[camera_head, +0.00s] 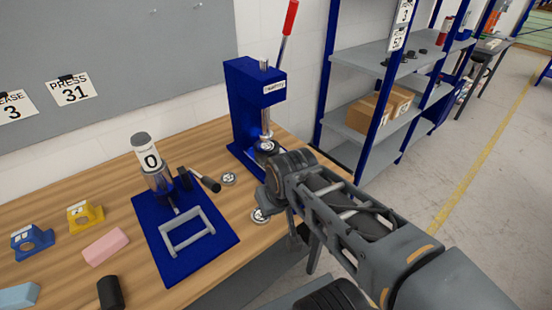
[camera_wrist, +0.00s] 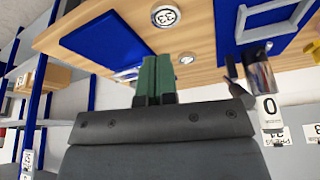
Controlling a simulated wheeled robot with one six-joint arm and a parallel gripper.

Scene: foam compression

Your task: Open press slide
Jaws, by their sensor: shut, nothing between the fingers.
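The blue press (camera_head: 248,105) stands at the back right of the wooden bench, with a red-tipped lever (camera_head: 290,20) pointing up. Its metal ram is above a round disc (camera_head: 266,147) at its foot. I cannot tell the position of its slide. My gripper (camera_head: 268,198) is low in front of the press, over the bench's right edge, with its fingertips hard to make out there. In the wrist view its green fingers (camera_wrist: 155,72) are shut and empty. That view is upside down and shows a blue plate (camera_wrist: 95,40), which looks like the press base.
Loose discs lie on the bench, one near the edge (camera_head: 260,215) and one (camera_head: 228,179) further in. A blue plate (camera_head: 200,250) with a grey handle and a container marked 0 (camera_head: 148,155) is left. Blue shelving (camera_head: 355,115) stands right.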

